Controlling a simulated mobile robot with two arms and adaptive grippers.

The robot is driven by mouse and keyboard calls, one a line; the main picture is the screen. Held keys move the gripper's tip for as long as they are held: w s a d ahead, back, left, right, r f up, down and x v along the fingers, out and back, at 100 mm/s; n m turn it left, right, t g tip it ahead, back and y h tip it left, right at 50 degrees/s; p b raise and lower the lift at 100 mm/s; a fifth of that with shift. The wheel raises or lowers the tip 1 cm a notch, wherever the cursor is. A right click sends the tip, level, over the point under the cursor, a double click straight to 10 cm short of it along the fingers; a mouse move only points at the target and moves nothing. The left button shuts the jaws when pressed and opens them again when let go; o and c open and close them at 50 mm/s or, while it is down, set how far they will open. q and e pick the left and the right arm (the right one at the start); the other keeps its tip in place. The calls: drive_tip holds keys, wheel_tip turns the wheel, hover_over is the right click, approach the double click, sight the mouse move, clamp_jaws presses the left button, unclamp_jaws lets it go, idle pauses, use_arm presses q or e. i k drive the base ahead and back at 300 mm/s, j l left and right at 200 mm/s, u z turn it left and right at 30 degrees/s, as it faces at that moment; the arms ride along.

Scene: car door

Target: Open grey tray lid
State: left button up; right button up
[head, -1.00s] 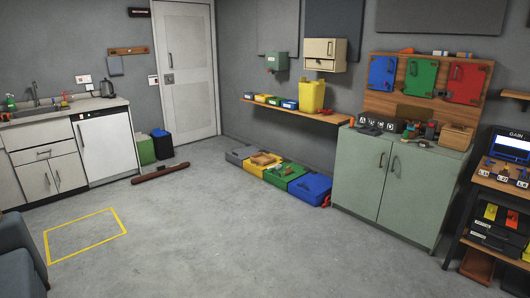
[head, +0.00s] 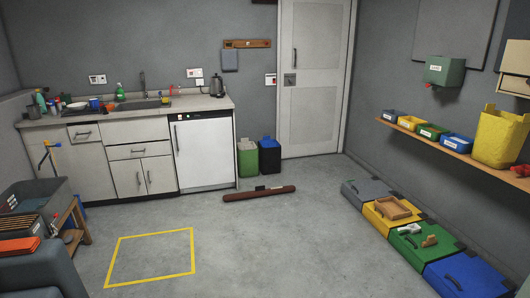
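The grey tray (head: 367,192) is the farthest in a row of coloured trays on the floor along the right wall. Its grey lid looks shut, with a dark handle or latch on its front side. The yellow tray (head: 382,219) stands right beside it on the near side, with a wooden open box (head: 393,208) on top. Neither of my grippers shows in the head view.
A green tray (head: 407,252) with small items on its lid and a blue tray (head: 468,278) continue the row. A shelf (head: 440,141) with small bins hangs above. A brown roll (head: 259,193) lies on the floor before the white door (head: 315,80). A yellow-taped square (head: 150,233) marks open floor.

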sight(367, 190)
drive_tip(key=i+j, duration=0.15)
drive_tip(key=i, duration=0.65)
drive_tip(key=i+j, duration=0.15)
drive_tip(key=i, duration=0.65)
drive_tip(key=i+l+z, duration=0.5)
drive_tip(key=i, duration=1)
drive_tip(key=i+j+z, duration=0.25)
drive_tip(key=i+z, duration=0.2)
drive_tip(key=i, duration=1)
